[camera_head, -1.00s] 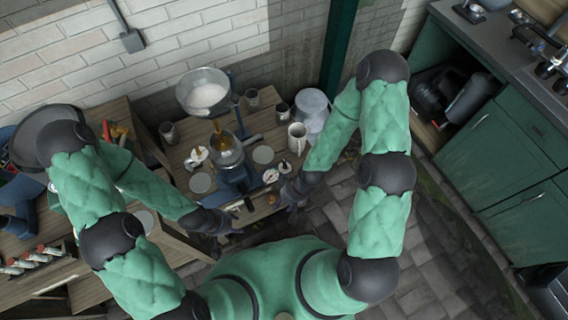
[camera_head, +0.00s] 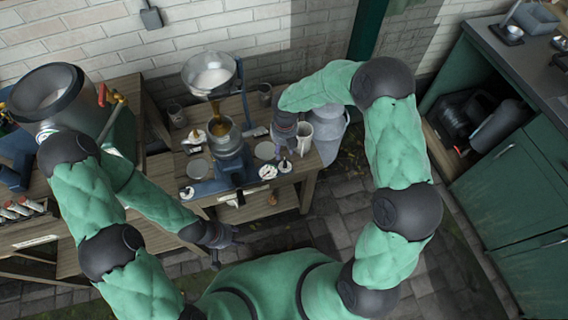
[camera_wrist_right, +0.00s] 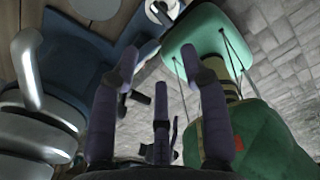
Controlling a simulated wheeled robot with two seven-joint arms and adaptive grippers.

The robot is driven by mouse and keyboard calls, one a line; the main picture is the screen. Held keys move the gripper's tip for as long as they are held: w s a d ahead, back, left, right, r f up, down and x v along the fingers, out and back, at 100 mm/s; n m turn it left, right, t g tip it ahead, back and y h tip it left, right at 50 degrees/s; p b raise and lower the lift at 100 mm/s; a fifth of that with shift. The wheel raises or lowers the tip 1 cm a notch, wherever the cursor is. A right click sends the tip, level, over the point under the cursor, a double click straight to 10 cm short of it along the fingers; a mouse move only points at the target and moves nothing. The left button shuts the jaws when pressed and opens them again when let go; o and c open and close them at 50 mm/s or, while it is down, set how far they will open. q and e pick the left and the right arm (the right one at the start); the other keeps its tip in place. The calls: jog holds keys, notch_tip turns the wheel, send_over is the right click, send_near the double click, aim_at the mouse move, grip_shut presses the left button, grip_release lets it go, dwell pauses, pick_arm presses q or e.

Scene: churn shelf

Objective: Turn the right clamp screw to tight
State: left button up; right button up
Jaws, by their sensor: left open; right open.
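A blue machine (camera_head: 236,168) with a metal bowl stands on the wooden table; its blue base also shows at the left of the right wrist view (camera_wrist_right: 85,65). Pale round discs, one with dark marks (camera_head: 268,172) and one with a small knob (camera_head: 285,167), lie by the table's right front edge. I cannot tell which small part is the right clamp screw. My right gripper (camera_head: 284,150) is over the table's right side, behind these discs; its fingers are open and empty in the wrist view (camera_wrist_right: 160,75). My left gripper (camera_head: 218,242) is open, in front of the table.
A green cabinet (camera_head: 505,165) is far right. Stone floor between is clear.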

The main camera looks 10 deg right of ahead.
aim_at(284, 161)
jog(key=f+b, duration=0.1)
jog(key=f, duration=0.2)
jog(key=f+n+b, duration=0.1)
jog(key=f+b, duration=0.1)
jog(key=f, duration=0.1)
jog(key=w+f+n+b, duration=0.1)
jog(key=f, duration=0.2)
jog(key=shift+d+f, duration=0.25)
jog(key=shift+f, duration=0.15)
grip_shut()
